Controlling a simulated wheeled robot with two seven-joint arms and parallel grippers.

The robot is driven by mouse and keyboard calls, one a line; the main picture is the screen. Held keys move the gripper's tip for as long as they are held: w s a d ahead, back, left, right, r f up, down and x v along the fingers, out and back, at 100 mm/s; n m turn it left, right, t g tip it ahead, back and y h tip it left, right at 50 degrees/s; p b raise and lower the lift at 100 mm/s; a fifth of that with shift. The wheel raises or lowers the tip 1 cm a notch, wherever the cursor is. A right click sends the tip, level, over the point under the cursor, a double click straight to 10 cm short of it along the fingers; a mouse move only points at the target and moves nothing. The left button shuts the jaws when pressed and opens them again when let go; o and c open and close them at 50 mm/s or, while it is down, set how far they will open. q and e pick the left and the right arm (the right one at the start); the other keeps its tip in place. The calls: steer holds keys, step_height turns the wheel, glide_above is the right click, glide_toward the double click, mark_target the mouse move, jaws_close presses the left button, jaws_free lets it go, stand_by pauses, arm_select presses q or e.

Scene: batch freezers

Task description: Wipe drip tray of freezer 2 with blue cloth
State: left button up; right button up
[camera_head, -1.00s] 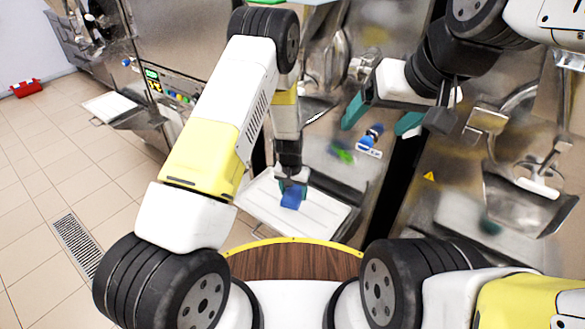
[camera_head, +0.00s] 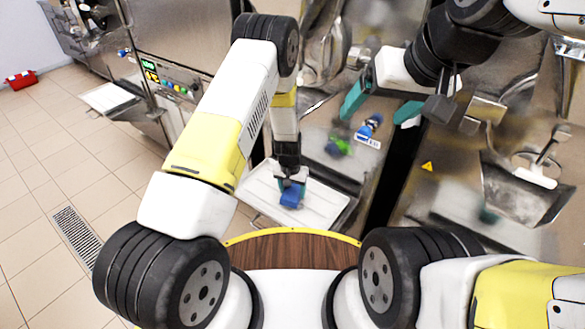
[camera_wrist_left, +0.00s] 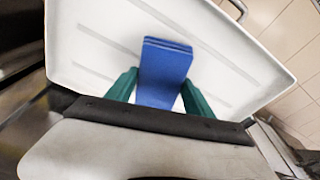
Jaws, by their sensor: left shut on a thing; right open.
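The blue cloth (camera_head: 291,197) is held in my left gripper (camera_head: 291,184), which is shut on it. The cloth is over the white drip tray (camera_head: 258,190) of the freezer in front of me. In the left wrist view the folded cloth (camera_wrist_left: 163,72) sits between the two green fingertips of my left gripper (camera_wrist_left: 163,92), with the tray (camera_wrist_left: 90,40) behind it. I cannot tell for certain whether the cloth touches the tray. My right gripper (camera_head: 382,108) is open and empty, up in front of the freezer's steel front.
Another white tray (camera_head: 108,97) juts from the freezer at left. A blue-and-white item (camera_head: 368,128) and a green item (camera_head: 337,146) show by the middle freezer. A steel chute (camera_head: 520,190) stands at right. A red box (camera_head: 21,80) lies on the floor, which is open at left.

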arm_select(q)
steer(key=shift+f, duration=1.05)
steer(key=shift+w+a+r, duration=0.1)
steer(key=shift+w+a, duration=0.5)
steer(key=shift+a, duration=0.2)
steer(key=shift+w+a, duration=0.55)
steer(key=shift+a, duration=0.2)
